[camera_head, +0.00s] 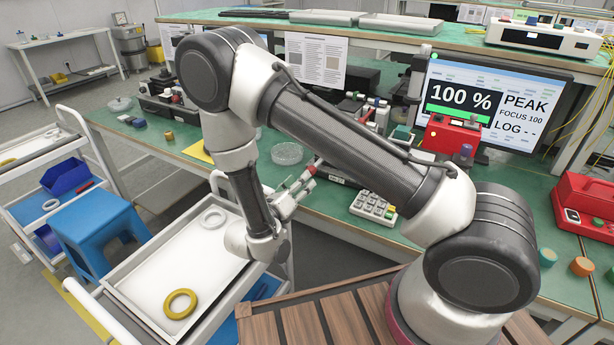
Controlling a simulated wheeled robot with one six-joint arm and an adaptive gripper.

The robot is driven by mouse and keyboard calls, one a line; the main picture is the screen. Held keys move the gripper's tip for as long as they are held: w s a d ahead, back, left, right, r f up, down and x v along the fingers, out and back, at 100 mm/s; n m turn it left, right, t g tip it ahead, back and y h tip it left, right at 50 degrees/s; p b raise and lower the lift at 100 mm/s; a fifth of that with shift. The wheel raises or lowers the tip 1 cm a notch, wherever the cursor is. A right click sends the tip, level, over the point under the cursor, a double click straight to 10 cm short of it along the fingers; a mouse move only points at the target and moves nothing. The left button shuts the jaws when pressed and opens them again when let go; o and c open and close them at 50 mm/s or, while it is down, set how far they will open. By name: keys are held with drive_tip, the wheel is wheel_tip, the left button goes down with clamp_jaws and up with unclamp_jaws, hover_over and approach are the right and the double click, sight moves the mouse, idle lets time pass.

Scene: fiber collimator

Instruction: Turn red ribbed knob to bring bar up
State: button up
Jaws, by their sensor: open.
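The monitor (482,100) at the back right reads 100 % and PEAK, with FOCUS 100 and LOG with dashes below. A green bar shows under the 100 %. A small red part (311,170), which looks like the red ribbed knob, is at the bench's front edge; its ribs are too small to make out. My gripper (303,183) is open, with its fingers pointing up and right at this red part. I cannot tell whether they touch it. My arm crosses the middle of the view and hides part of the bench behind.
A grey keypad (373,208) and a round clear dish (287,153) are on the green bench. A red box (452,135) stands before the monitor. A white cart tray (150,290) with a yellow ring (180,303) is at lower left, beside a blue stool (100,225).

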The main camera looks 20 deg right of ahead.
drive_tip(key=v, duration=0.5)
drive_tip(key=shift+s+a, duration=0.2)
idle(1.6)
drive_tip(key=s+d+m+g+h, duration=0.2)
drive_tip(key=s+d+m+g, duration=0.3)
drive_tip(key=d, duration=0.1)
drive_tip(key=s+d+r+m+g+y, duration=0.3)
drive_tip(key=s+d+r+m+g, duration=0.5)
drive_tip(key=m, duration=0.5)
drive_tip(key=s+d+r+m+t+y, duration=0.1)
drive_tip(key=s+d+r+m+y, duration=0.2)
drive_tip(key=r, duration=0.4)
drive_tip(key=s+d+r+m+t+y, duration=0.2)
drive_tip(key=s+d+r+m+y, duration=0.1)
drive_tip(key=r+m+y, duration=0.2)
drive_tip(key=s+d+r+m+t+y, duration=0.1)
drive_tip(key=s+d+r+m+y, duration=0.2)
drive_tip(key=r+m, duration=0.5)
drive_tip(key=shift+d+r+t+y, duration=0.3)
drive_tip(key=shift+r+y, duration=0.1)
drive_tip(key=shift+r, duration=0.5)
